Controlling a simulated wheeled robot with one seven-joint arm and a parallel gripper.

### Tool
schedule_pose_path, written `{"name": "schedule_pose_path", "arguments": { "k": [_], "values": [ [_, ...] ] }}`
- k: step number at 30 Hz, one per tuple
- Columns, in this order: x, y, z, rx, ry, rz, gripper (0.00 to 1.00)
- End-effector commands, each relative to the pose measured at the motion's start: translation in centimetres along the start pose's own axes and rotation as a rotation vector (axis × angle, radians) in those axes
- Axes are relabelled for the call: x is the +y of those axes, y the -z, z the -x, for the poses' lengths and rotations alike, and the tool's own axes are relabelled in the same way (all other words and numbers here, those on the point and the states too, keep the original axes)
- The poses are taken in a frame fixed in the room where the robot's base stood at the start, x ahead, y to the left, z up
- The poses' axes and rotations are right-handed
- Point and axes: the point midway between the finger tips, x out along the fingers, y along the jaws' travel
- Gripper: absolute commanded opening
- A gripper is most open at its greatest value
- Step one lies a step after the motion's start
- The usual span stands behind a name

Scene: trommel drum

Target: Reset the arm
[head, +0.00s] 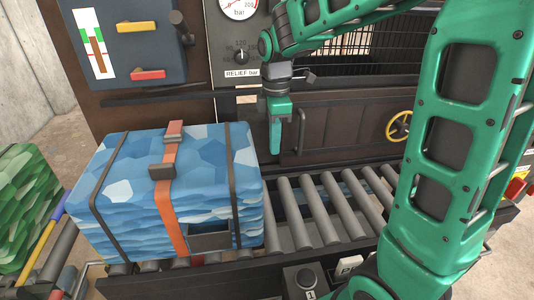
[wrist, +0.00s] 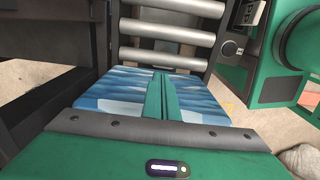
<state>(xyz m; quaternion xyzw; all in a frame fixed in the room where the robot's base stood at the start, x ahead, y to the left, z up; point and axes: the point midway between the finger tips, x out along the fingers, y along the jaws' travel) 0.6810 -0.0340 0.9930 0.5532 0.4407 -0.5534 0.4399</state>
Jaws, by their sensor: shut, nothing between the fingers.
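My green arm fills the right side of the head view and reaches over the rollers. My gripper (head: 279,138) hangs pointing down in front of the dark machine panel, above and to the right of the blue camouflage case. It also shows in the wrist view (wrist: 160,78), where its two green fingers lie together with nothing between them. The blue case (head: 110,172) has dark straps and an orange strap, and sits on the roller conveyor. Part of it shows behind the fingers in the wrist view (wrist: 105,90). The gripper appears apart from the case.
The roller conveyor (head: 317,208) has bare rollers right of the case. A green camouflage case (head: 22,205) is at the left edge. The machine behind carries a gauge (head: 239,5), a knob (head: 241,55), a yellow handwheel (head: 399,126) and a blue-grey box (head: 150,50).

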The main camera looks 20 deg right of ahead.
Motion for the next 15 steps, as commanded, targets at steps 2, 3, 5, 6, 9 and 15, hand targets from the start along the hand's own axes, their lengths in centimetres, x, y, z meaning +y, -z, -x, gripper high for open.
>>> {"name": "schedule_pose_path", "arguments": {
  "k": [2,3,5,6,9,15],
  "values": [
    [0.1,0.0,1.7,0.001,-0.004,-0.001,0.00],
    [0.1,0.0,2.5,0.001,-0.004,-0.001,0.00],
    [0.1,0.1,3.5,0.001,-0.003,0.000,0.00],
    [0.1,0.1,4.1,0.001,-0.003,0.000,0.00],
    [0.0,0.1,5.3,0.000,-0.002,0.001,0.00],
    [0.0,0.3,6.4,-0.001,0.000,0.003,0.00]
  ]
}}
